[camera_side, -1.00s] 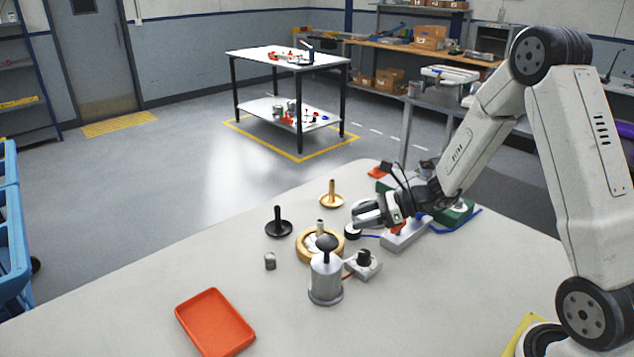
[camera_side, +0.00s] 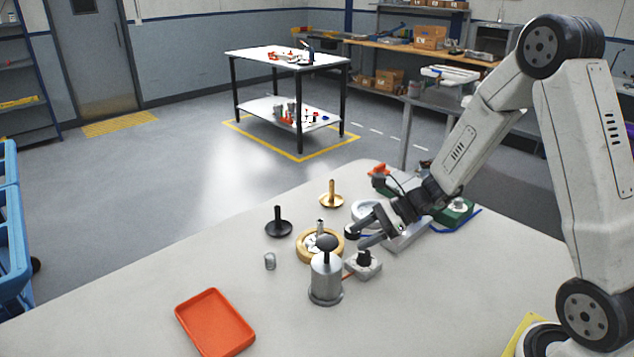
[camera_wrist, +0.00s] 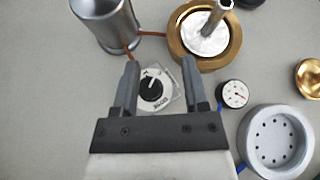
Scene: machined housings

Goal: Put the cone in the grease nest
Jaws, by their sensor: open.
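My gripper (camera_side: 358,238) is open and empty. In the wrist view its two fingers (camera_wrist: 161,65) show on either side of a small block with a black knob (camera_wrist: 151,90), with the block lower than the fingertips. No part is plainly labelled as the cone: a black flared piece with a stem (camera_side: 278,226), a brass flared piece with a stem (camera_side: 331,197) and a small grey piece (camera_side: 270,261) stand apart on the table. A brass ring (camera_side: 302,249) holds a pale disc and an upright metal post. I cannot tell which holder is the grease nest.
A silver cylinder with a black top (camera_side: 325,283) stands just in front of the brass ring. A grey round dish with holes (camera_wrist: 273,142) and a dial gauge (camera_wrist: 233,94) lie near my gripper. An orange tray (camera_side: 215,322) is at the front left. The left of the table is mostly clear.

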